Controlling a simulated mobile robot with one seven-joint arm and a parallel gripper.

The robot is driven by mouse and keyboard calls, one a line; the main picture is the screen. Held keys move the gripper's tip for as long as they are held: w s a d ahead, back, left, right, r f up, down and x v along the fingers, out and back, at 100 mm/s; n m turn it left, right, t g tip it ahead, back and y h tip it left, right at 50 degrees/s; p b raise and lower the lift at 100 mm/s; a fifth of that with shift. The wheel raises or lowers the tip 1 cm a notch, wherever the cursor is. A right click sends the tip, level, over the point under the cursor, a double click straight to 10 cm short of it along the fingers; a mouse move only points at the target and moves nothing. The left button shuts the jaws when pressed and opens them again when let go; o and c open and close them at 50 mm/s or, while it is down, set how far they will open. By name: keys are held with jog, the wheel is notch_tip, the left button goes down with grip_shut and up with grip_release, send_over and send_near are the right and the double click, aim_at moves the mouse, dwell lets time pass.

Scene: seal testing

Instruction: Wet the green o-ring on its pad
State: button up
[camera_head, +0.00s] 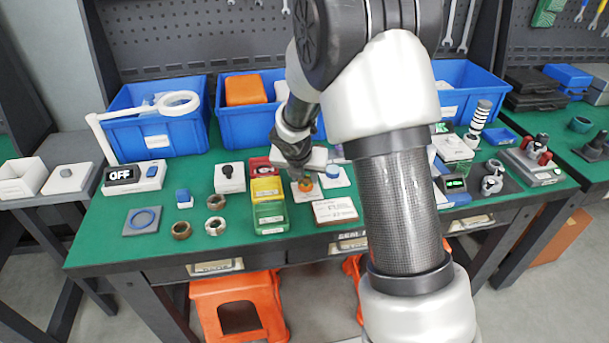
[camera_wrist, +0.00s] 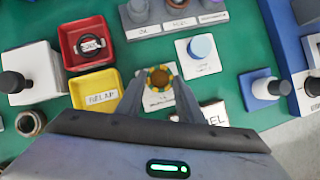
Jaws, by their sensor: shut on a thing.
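My gripper (camera_head: 302,174) is low over the middle of the green bench. In the wrist view, my gripper (camera_wrist: 159,82) has its fingers on either side of a small round orange-brown thing (camera_wrist: 159,78) with a green and yellow rim, over a white labelled base. It also shows as an orange thing (camera_head: 304,186) under my gripper in the head view. I cannot tell whether it is lifted. I cannot make out a separate green o-ring; my arm hides part of the bench.
Red (camera_wrist: 72,51), yellow (camera_wrist: 83,101) and green (camera_head: 262,227) trays stand left of my gripper. A blue-topped white block (camera_wrist: 201,47) is close on the right. Metal rings (camera_head: 215,225) lie at left. Blue bins (camera_head: 180,133) line the back.

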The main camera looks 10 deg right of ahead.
aim_at(305, 185)
jog(key=shift+r+p, duration=2.4)
jog(key=shift+r, duration=0.1)
jog(key=shift+d, duration=0.1)
